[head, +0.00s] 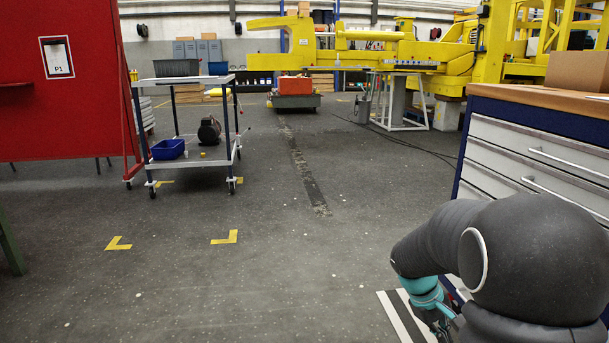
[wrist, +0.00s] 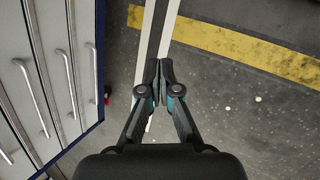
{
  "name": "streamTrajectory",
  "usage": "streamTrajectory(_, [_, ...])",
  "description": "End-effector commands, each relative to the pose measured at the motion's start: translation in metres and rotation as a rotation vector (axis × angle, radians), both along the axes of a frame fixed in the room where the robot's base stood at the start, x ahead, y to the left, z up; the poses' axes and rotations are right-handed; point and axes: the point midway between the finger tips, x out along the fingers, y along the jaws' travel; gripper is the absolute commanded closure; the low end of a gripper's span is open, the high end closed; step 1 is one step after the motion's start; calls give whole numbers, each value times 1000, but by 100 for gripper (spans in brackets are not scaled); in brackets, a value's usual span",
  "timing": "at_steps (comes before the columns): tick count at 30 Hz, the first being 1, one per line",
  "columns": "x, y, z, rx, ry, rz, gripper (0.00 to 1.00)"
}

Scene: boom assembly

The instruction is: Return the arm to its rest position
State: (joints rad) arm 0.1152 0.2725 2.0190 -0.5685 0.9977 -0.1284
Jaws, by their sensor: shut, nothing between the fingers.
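My gripper (wrist: 160,72) shows in the wrist view with its two dark fingers together and nothing between them. It hangs over the floor, beside the drawer cabinet. In the head view my dark arm is at the lower right, bent down in front of the cabinet. The gripper's fingertips are hard to make out there, at the lower edge of the picture.
A drawer cabinet (head: 540,150) with a wooden top stands close on the right; its drawer handles also show in the wrist view (wrist: 32,95). A cart (head: 190,160) and a red panel (head: 60,110) stand on the left. The middle floor (head: 260,270) is clear.

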Motion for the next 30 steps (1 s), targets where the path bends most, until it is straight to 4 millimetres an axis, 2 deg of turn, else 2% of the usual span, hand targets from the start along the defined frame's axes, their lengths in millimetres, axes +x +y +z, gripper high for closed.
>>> streamTrajectory(1, [-13,11,13,31,-38,-35,100])
streamTrajectory(9, [-73,69,57,211,-214,-210,100])
streamTrajectory(18, [-134,118,100,383,-383,-317,100])
streamTrajectory(24, [-171,140,126,468,-487,-324,100])
streamTrajectory(30, [-195,148,156,500,-597,-282,100])
